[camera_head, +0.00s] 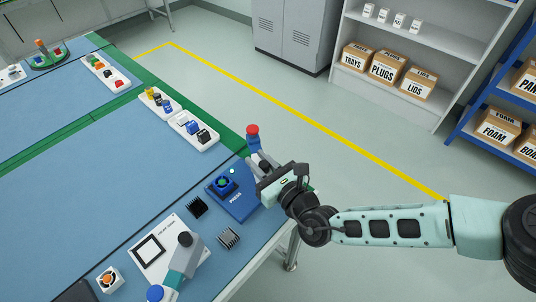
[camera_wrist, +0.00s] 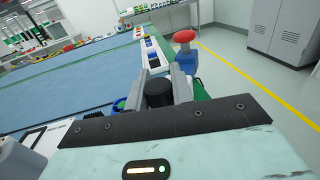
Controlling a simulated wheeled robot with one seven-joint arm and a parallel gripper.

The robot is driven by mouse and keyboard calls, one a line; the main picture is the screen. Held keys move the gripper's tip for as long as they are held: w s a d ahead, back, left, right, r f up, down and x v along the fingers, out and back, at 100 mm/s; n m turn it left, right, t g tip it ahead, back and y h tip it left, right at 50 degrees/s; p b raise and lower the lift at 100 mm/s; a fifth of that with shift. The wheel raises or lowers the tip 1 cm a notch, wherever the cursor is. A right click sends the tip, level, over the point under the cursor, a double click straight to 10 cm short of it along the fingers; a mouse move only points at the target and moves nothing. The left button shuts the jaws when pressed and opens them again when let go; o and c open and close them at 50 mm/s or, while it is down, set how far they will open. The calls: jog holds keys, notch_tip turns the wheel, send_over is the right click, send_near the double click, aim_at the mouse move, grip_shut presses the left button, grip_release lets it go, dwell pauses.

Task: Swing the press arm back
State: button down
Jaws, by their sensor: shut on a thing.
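The press arm has a red knob (camera_head: 253,130) on a blue stem, standing out past the table edge beyond the base; the knob also shows in the wrist view (camera_wrist: 185,36). My gripper (camera_head: 261,167) is shut on the arm's black handle (camera_wrist: 158,92), which sits between the two grey fingers. My gripper and wrist hide much of the press arm in the head view.
A white fixture (camera_head: 157,247) with a grey swing arm (camera_head: 183,262) stands nearer on the table. White trays of parts (camera_head: 194,130) line the far edge. Open floor lies right of the table.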

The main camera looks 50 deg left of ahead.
dwell(0.3)
jog(key=c, duration=1.2)
grip_release()
jog(key=shift+d, duration=0.1)
jog(key=d+b, duration=0.1)
jog(key=d, duration=1.6)
jog(key=shift+w+d, duration=0.15)
jog(key=shift+w, duration=0.1)
